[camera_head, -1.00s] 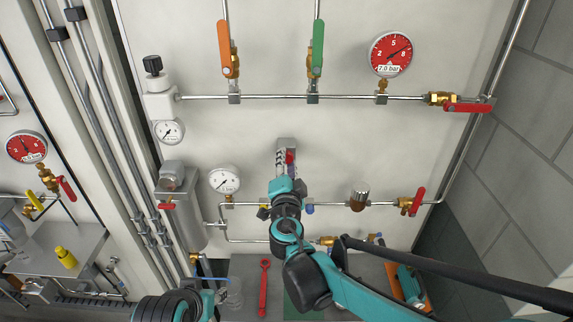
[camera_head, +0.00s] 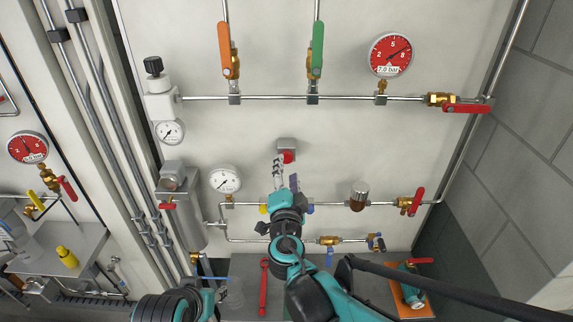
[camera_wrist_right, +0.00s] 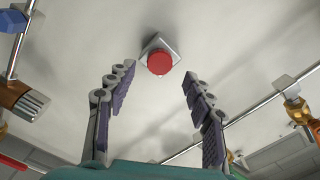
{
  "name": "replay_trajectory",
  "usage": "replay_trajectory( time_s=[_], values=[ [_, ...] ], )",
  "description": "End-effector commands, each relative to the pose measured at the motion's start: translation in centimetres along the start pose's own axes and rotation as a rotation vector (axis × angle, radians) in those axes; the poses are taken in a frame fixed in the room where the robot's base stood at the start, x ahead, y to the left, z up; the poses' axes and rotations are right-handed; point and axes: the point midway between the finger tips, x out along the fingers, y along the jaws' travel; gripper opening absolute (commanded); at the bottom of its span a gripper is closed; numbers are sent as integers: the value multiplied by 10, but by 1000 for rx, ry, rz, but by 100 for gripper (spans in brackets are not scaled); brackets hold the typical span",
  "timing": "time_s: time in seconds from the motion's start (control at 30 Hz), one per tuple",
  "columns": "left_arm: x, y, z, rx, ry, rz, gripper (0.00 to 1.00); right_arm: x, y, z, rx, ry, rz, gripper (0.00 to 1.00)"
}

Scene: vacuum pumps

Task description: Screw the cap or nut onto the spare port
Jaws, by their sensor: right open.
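A red round cap (camera_head: 288,156) sits on the grey square port block (camera_head: 286,143) at the middle of the wall panel. In the right wrist view the red cap (camera_wrist_right: 159,62) shows face-on against its grey plate (camera_wrist_right: 155,43), clear of both fingers. My right gripper (camera_head: 286,176) is open and empty just below the cap in the head view. Its two purple-padded fingers (camera_wrist_right: 158,80) stand wide apart to either side of the cap in the wrist view. The cap's threads are hidden. My left gripper is not visible; only part of my left arm shows at the bottom.
Pipes with a white gauge (camera_head: 225,180), a brown-and-silver fitting (camera_head: 359,197) and a red-handled valve (camera_head: 415,202) run close to my right gripper. A red wrench (camera_head: 264,287) and an orange tray (camera_head: 407,303) lie on the bench below.

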Motion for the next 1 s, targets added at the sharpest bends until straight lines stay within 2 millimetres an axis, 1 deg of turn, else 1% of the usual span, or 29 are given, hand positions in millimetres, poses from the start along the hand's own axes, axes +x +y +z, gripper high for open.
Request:
replay_trajectory(
  time_s=[0.03,0.2,0.27,0.37,0.47,0.53,0.6,0.7,0.8,0.9,1.0],
  values=[
    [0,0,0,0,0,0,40,-3,0,0,0,0,0,52],
    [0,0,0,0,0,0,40,-3,0,0,0,0,0,52],
    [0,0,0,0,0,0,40,-3,0,0,0,0,0,48],
    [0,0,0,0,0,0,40,-3,3,5,-4,-22,10,48],
    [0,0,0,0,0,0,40,-4,8,23,-16,-95,33,48],
    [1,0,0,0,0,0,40,-7,11,43,-30,-177,42,48],
    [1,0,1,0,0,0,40,-12,9,65,-38,-269,31,48],
    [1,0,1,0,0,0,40,-20,-3,91,-41,-382,-24,48],
    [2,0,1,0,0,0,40,-28,-24,107,-30,-449,-110,48],
    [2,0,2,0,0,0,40,-34,-47,109,-10,-464,-205,48],
    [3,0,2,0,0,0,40,-35,-68,100,14,-428,-288,48]
  ],
)
